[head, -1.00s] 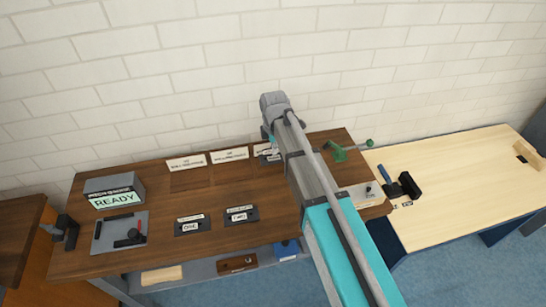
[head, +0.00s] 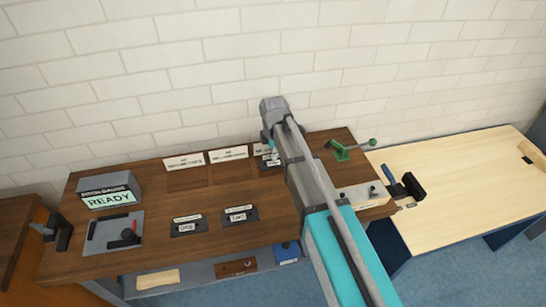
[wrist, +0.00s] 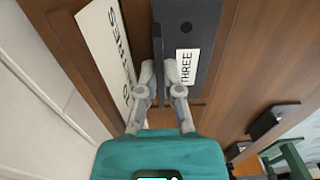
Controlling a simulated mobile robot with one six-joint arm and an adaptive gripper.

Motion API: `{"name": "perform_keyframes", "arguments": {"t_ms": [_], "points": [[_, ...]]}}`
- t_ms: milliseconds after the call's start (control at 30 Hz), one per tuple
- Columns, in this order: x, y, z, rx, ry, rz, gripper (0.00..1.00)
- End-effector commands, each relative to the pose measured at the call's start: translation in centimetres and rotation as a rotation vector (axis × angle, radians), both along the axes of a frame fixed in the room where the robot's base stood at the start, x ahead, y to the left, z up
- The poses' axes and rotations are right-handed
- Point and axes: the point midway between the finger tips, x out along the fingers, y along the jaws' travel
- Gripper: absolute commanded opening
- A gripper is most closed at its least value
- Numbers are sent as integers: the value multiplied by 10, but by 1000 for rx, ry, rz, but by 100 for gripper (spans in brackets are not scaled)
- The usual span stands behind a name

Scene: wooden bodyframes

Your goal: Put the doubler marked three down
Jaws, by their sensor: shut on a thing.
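The doubler marked three (wrist: 205,35) is a dark grey plate with a round hole, a white THREE label and a raised fin along its left side. My gripper (wrist: 161,70) is shut on that fin. In the head view the doubler (head: 268,163) shows at the back of the brown bench, partly hidden by my arm, below a white sign. My gripper (head: 273,152) is above it there. The plate is at or close to the wood; I cannot tell whether it touches. The doublers marked one (head: 186,228) and two (head: 238,217) lie near the bench's front edge.
White signs (head: 183,162) stand along the bench's back, one (wrist: 103,45) close left of my gripper. A READY display (head: 109,190) and a grey plate with tools (head: 113,233) are at left. A green clamp (head: 342,152) is to the right. The bench middle is clear.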

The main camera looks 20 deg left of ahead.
Motion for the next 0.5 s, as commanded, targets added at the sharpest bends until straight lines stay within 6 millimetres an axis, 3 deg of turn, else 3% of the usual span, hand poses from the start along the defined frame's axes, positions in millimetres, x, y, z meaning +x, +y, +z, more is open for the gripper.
{"name": "perform_keyframes", "arguments": {"t_ms": [500], "points": [[0, 0, -5, 0, 0, -1, 0]]}}
